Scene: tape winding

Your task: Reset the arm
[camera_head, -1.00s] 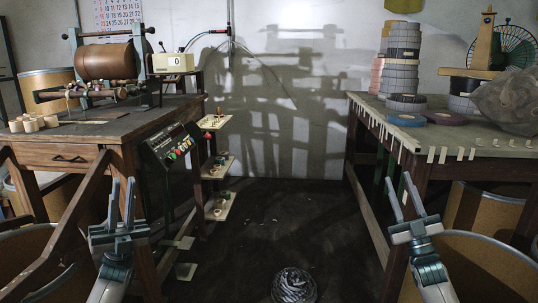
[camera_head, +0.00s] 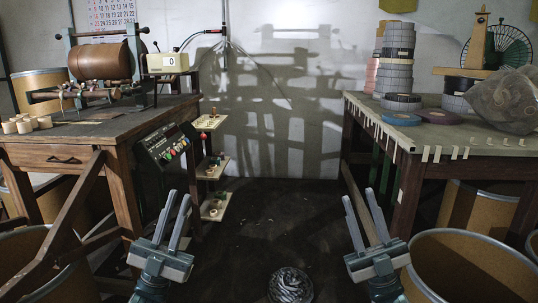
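My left gripper (camera_head: 179,219) is low in the left half of the head view, with its two grey fingers pointing up and a gap between them. It holds nothing and is in front of the left table's right side. My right gripper (camera_head: 362,212) is low in the right half, fingers also up and apart, with nothing between them. It is left of the right table's front legs. Both grippers hang over the dark floor between the tables. The arms behind them are mostly out of the picture.
The left table (camera_head: 110,128) carries a winding machine (camera_head: 100,62) and small rolls. A button panel (camera_head: 165,146) and small shelves are on its right side. The right table (camera_head: 465,138) holds stacked tape rolls (camera_head: 397,62). Brown bins (camera_head: 470,275) stand below. A grey coil (camera_head: 291,285) lies on the floor.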

